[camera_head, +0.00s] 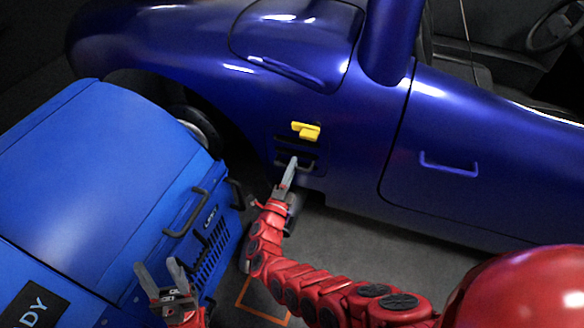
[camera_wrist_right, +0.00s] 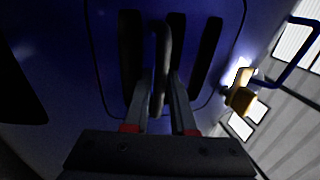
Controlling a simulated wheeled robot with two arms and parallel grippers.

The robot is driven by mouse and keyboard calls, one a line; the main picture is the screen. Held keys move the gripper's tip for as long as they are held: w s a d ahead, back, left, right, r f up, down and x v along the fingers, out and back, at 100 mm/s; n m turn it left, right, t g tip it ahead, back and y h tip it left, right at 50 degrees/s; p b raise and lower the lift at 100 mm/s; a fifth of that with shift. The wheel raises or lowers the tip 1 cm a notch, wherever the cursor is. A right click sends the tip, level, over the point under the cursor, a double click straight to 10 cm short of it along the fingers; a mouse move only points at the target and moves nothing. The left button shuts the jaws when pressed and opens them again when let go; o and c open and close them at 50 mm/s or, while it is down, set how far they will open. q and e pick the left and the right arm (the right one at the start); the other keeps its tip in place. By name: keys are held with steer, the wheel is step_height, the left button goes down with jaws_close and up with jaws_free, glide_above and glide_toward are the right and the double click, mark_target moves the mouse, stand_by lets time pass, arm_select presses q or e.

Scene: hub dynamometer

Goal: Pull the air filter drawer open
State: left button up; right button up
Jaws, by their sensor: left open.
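The air filter drawer (camera_head: 315,169) is a blue panel with dark slots, low on the blue car's side behind the front wheel. In the right wrist view its front (camera_wrist_right: 222,45) fills the middle and looks flush with the body. Its dark bar handle (camera_wrist_right: 162,50) stands between the fingers of my right gripper (camera_wrist_right: 163,90), which sit close against it on both sides. In the head view my right gripper (camera_head: 291,168) reaches this handle, partly covering it. My left gripper (camera_head: 162,275) is open and empty beside the blue machine, away from the drawer.
A yellow latch (camera_head: 306,130) sticks out just above the drawer. A blue machine (camera_head: 100,180) with dark handles and a vent stands at left. The car door (camera_head: 490,180) with a blue handle is to the right. Grey floor (camera_head: 370,245) lies below, with an orange outline.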

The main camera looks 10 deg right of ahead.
jaws_close()
stand_by(1.1)
